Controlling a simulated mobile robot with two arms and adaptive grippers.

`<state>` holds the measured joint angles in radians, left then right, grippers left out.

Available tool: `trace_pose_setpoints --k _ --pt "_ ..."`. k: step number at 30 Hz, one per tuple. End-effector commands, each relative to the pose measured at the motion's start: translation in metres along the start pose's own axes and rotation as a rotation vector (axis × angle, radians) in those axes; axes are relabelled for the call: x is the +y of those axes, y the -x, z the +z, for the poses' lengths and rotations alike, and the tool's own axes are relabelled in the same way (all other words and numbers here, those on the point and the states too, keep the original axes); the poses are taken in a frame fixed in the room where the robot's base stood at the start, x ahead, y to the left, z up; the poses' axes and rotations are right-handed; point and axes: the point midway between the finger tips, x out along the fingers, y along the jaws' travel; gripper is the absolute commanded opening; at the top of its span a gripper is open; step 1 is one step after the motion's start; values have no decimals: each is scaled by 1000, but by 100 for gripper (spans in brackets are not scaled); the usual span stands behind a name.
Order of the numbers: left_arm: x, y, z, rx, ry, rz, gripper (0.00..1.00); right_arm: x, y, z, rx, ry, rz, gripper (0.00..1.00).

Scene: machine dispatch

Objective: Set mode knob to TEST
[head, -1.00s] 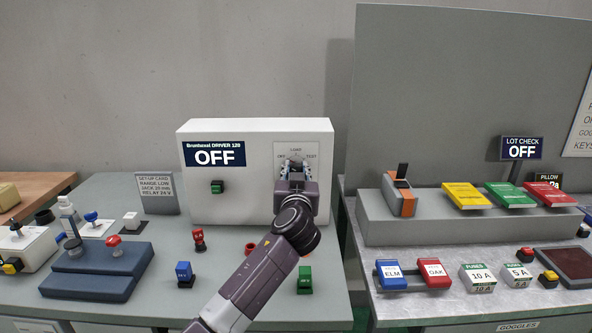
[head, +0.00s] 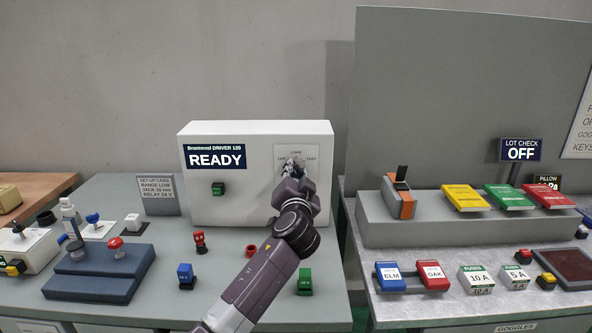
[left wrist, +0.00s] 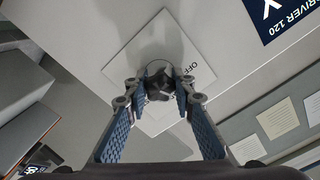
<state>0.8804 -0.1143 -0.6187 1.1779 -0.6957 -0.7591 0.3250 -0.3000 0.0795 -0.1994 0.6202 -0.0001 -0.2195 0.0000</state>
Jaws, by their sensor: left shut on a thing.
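The mode knob is on a pale square plate (head: 312,156) on the front of the white driver box (head: 240,208). The plate has OFF at its left, a word at its top that looks like LOAD, and TEST at its right. My left gripper (head: 293,166) is at the plate and covers most of the knob. In the left wrist view the dark knob (left wrist: 158,72) sits between the fingertips, which are shut on it, beside the OFF label. The knob's exact pointing is hard to tell. The box's display (head: 215,160) reads READY. My right gripper is not in view.
A green button (head: 218,189) is on the box front, left of my gripper. Red, blue and green small parts stand on the bench before the box. A blue stepped block (head: 97,273) is at the left. A tall grey panel (head: 470,90) stands to the right.

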Motion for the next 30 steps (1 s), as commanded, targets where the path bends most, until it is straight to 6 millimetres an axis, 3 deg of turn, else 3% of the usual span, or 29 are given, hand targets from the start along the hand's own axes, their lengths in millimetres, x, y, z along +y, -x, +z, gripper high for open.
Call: trace_pose_setpoints --k 30 --pt "-1 0 -2 -1 -969 3 0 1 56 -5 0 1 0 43"
